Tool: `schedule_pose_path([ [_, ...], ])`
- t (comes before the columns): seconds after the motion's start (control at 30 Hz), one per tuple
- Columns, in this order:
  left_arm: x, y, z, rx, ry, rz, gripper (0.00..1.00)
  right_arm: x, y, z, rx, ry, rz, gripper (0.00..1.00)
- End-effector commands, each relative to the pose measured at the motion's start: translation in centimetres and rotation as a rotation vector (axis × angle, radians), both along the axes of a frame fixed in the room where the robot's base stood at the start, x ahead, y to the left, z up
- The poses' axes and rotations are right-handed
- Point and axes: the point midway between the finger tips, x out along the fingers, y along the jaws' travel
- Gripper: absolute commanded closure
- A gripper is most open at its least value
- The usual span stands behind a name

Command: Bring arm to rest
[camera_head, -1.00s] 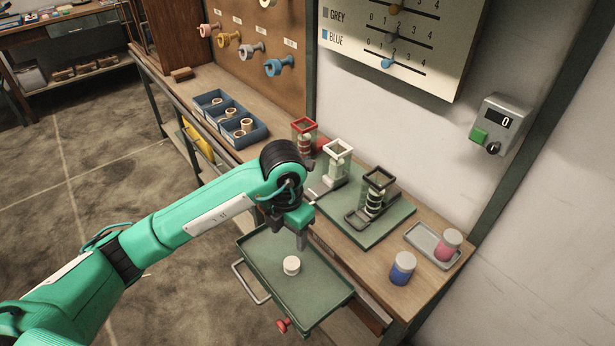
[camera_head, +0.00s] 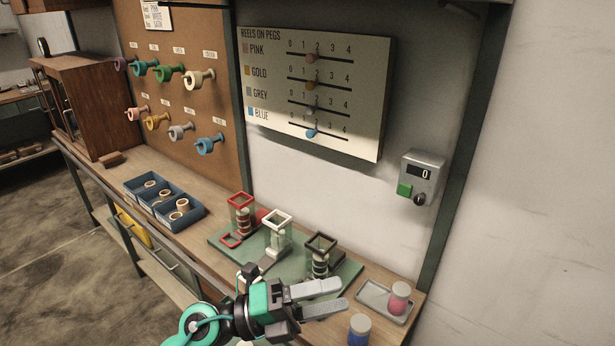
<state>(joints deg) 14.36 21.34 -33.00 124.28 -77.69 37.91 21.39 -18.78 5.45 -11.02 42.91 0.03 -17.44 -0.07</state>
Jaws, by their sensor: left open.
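My left gripper (camera_head: 330,298) is in the lower middle of the head view, with its two grey fingers spread apart and pointing right. Nothing is between the fingers. It shows in front of the green board (camera_head: 225,247) on the bench, which carries a red-framed stand (camera_head: 241,201), a white-framed stand (camera_head: 278,219) and a black-framed stand (camera_head: 320,243). Dark and light rings are stacked in the black-framed stand. Whether the gripper touches the board cannot be told. My right gripper is not in view.
A blue jar (camera_head: 359,331) stands near the fingertips. A pink jar (camera_head: 399,298) stands on a grey tray (camera_head: 372,294). A blue divided bin (camera_head: 163,206) holds several reels. A grey box with a green button (camera_head: 404,189) is on the wall. The bench's left part has bare wood.

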Motion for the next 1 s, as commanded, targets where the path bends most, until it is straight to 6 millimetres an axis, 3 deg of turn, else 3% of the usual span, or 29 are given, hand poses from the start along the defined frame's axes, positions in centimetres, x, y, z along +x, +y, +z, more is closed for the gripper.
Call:
schedule_pose_path([
  [0.1,1.7,2.5,2.4,-0.230,0.137,0.148,0.42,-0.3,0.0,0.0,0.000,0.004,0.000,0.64],
  [0.2,3.6,5.5,3.2,-0.398,0.267,0.287,0.42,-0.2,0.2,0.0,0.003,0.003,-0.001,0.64],
  [0.37,6.4,11.1,1.9,-0.616,0.506,0.529,0.42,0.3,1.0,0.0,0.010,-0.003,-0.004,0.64],
  [0.53,7.9,17.2,-3.1,-0.771,0.799,0.802,0.42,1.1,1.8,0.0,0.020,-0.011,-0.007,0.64],
  [0.67,7.2,21.0,-8.5,-0.834,1.047,1.013,0.42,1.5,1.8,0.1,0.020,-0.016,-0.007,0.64],
  [0.83,3.5,24.5,-16.4,-0.832,1.397,1.273,0.42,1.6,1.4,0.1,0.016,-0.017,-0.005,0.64],
  [1.0,-2.4,26.0,-23.0,-0.741,1.734,1.481,0.42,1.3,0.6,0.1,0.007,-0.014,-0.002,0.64],
])
